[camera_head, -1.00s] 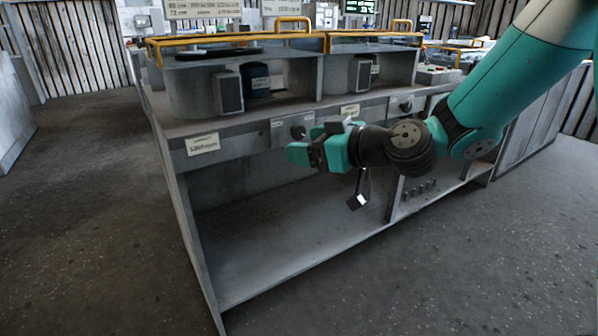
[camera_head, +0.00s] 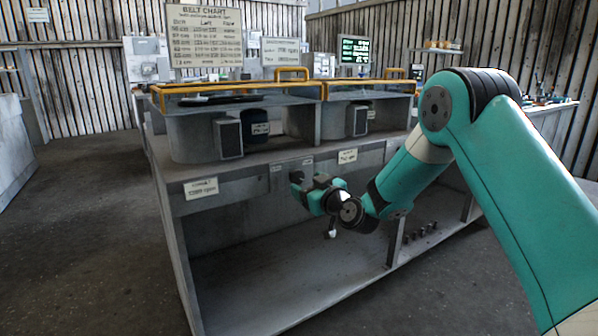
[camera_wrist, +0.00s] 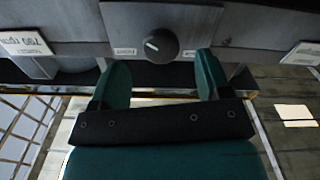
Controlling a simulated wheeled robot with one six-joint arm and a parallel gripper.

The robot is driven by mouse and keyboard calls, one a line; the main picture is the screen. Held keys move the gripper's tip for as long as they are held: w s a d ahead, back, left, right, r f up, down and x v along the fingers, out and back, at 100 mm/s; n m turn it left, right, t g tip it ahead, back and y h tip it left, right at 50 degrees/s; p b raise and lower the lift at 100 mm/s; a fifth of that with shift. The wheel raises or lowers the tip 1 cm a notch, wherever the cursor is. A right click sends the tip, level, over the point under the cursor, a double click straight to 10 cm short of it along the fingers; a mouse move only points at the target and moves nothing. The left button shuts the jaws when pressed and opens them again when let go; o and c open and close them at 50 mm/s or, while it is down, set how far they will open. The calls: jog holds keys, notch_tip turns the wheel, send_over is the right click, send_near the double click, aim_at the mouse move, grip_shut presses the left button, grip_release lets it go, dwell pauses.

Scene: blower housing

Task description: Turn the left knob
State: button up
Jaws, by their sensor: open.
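A dark round knob (camera_wrist: 162,46) with a short white mark sits on the grey panel between two small labels in the wrist view. The mark is left of the knob's middle and slanted. My gripper (camera_wrist: 163,70) is open, with one teal finger to each side and just below the knob. The fingers look apart from the knob, and nothing is between them. In the head view my gripper (camera_head: 301,186) is at the bench's front panel, near the two small labels. There I cannot tell the knob from the dark gripper parts.
The grey bench (camera_head: 233,186) has an open space below the panel. Two housings with yellow rails (camera_head: 240,88) stand on top. A white label (camera_head: 201,188) is at the panel's left and another label (camera_head: 347,156) is right of my gripper. A belt chart (camera_head: 206,35) stands behind.

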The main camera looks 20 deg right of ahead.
aim_at(299, 180)
jog(key=shift+x, duration=2.6)
jog(key=c, duration=0.9)
